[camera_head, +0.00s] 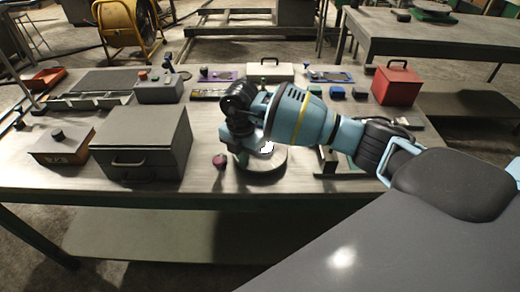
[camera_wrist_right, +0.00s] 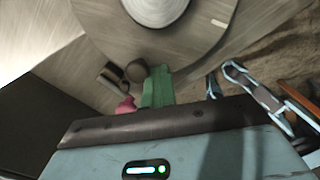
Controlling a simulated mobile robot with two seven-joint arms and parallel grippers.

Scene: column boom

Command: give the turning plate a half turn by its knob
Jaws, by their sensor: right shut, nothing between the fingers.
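The round grey turning plate (camera_head: 264,178) lies on the workbench under my right gripper, which hides its far part. In the right wrist view the plate (camera_wrist_right: 205,45) fills the top, with a pale round centre and a small light mark near its rim. A dark reddish round knob (camera_head: 219,161) shows just left of the plate; I cannot tell how it joins the plate. My right gripper (camera_head: 254,150) is over the plate's far left part, its fingertips mostly hidden. In the wrist view its green finger (camera_wrist_right: 157,88) shows, shut and empty. My left gripper is out of view.
A grey box with a handle (camera_head: 143,145) stands left of the plate, with a brown box (camera_head: 64,144) beyond it. A red box (camera_head: 396,84) stands at the back right. Small items line the bench's back. The bench front before the plate is clear.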

